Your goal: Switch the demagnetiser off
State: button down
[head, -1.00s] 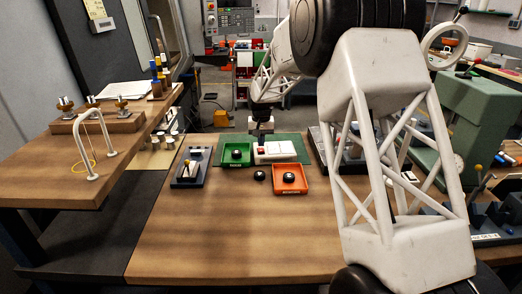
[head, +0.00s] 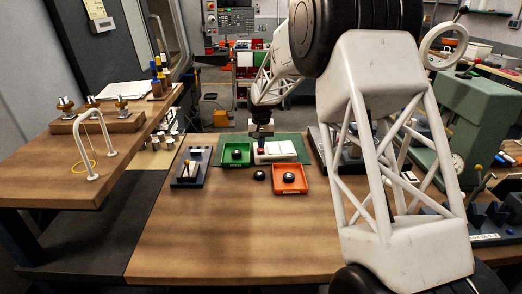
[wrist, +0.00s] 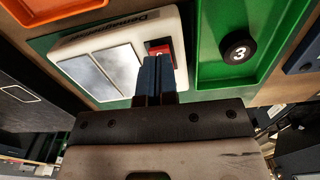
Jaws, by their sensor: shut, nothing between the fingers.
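The demagnetiser (head: 280,149) is a white box on a green mat at the far middle of the bench. In the wrist view the demagnetiser (wrist: 103,32) shows two grey plates (wrist: 118,71), printed lettering and a red rocker switch (wrist: 157,46) at one end. My gripper (wrist: 157,62) is shut and empty, its blue-grey fingertips right at the switch and covering part of it. I cannot tell whether they touch it or which way the rocker is tipped. In the head view my gripper (head: 261,137) is over the box's left end.
A green tray (head: 226,161) holding a black puck stands just left of the box. An orange tray (head: 303,189) with another puck is in front. A loose black puck (head: 259,175) lies between. A dark block (head: 181,181) with upright pins stands left. The front bench is clear.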

jog(key=shift+f, duration=0.85)
dwell(0.7)
jog(key=shift+r, duration=0.1)
jog(key=shift+r, duration=3.45)
jog(key=shift+s, duration=0.1)
